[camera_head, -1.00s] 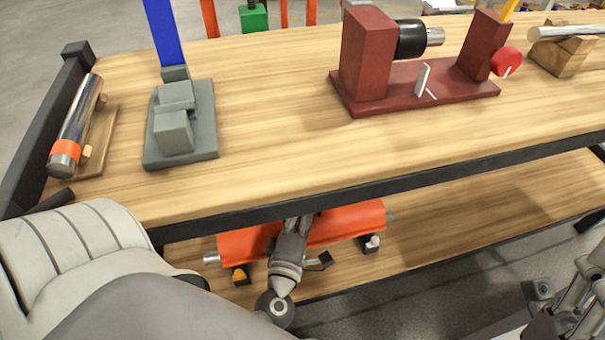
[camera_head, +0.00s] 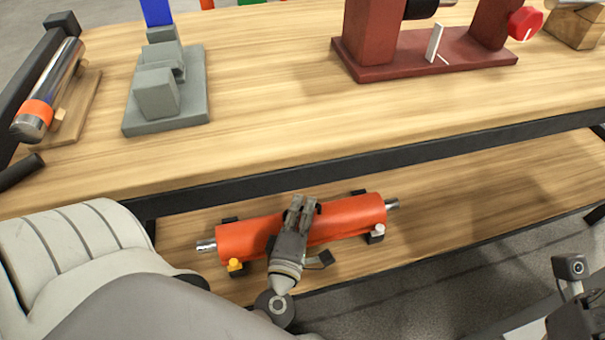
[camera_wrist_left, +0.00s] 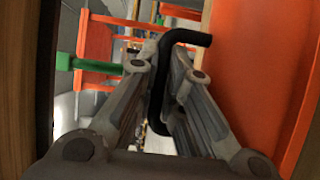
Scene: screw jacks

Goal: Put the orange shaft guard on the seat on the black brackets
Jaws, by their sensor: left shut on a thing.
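The orange shaft guard (camera_head: 345,217) is a long curved cover on the lower shelf, lying along a silver shaft whose ends stick out at both sides. Black brackets (camera_head: 376,236) show at its edges; whether it rests fully on them I cannot tell. My left gripper (camera_head: 301,207) is over the middle of the guard. In the left wrist view its fingers (camera_wrist_left: 172,85) are shut on the guard's black bent handle (camera_wrist_left: 190,37), with the orange guard (camera_wrist_left: 262,70) to the right. Part of my right arm's end (camera_head: 575,300) shows at the lower right; its fingertips are hidden.
The upper bench's black front edge (camera_head: 420,148) runs above and behind the guard. On the bench stand a grey block fixture (camera_head: 190,108), a dark red stand (camera_head: 440,60) and an orange-banded cylinder (camera_head: 50,90). The lower shelf (camera_head: 470,195) is clear to the right.

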